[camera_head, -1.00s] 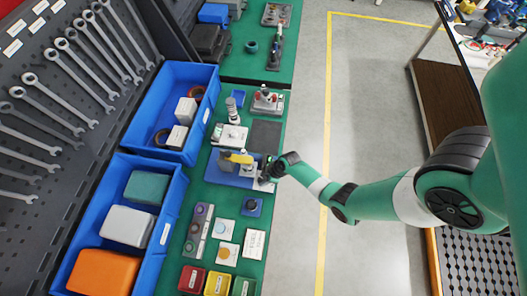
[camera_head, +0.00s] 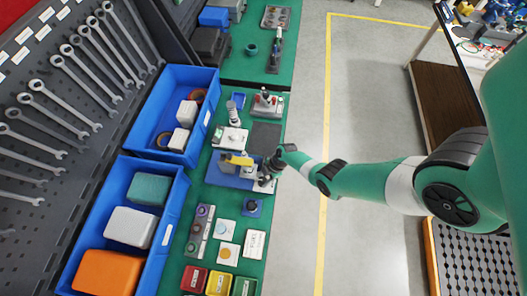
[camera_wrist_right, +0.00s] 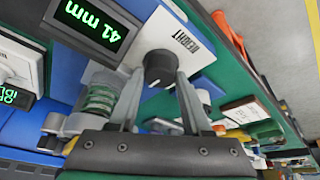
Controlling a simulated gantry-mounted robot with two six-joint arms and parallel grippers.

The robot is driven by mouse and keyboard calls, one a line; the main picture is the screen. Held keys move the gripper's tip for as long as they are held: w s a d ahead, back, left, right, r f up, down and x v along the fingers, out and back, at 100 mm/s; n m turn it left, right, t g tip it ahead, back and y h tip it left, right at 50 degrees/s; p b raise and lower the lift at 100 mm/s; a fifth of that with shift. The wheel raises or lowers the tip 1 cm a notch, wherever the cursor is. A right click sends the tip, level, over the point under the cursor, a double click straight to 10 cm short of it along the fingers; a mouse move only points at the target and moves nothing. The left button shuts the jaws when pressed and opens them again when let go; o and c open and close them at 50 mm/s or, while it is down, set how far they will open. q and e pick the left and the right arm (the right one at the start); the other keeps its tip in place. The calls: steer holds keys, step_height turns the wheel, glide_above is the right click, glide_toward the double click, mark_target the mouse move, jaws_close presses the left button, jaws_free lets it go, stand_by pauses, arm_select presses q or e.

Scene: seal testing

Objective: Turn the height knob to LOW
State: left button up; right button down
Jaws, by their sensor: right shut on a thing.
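The black height knob (camera_wrist_right: 158,62) sits on a white panel with the label HEIGHT (camera_wrist_right: 187,42) in the right wrist view. A display (camera_wrist_right: 93,22) beside it reads 41 mm in green. My right gripper (camera_wrist_right: 159,78) is shut on the knob, with one finger on each side. In the head view my right gripper (camera_head: 266,178) is at the right end of the blue test stand base (camera_head: 226,181), and the knob is hard to make out there. No LOW mark is readable. My left gripper is not in view.
A clear cylinder with a green spring (camera_wrist_right: 100,97) stands close to the left finger. A yellow part (camera_head: 238,159) tops the stand. A small blue block with a dark knob (camera_head: 252,207) and a button strip (camera_head: 199,232) lie nearer. Blue bins (camera_head: 172,218) line the left.

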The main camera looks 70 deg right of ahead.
steer(key=shift+c, duration=1.8)
jaws_free()
steer(key=shift+r, duration=0.1)
steer(key=p+v, duration=1.1)
steer(key=shift+r+p, duration=0.25)
steer(key=shift+p, duration=0.15)
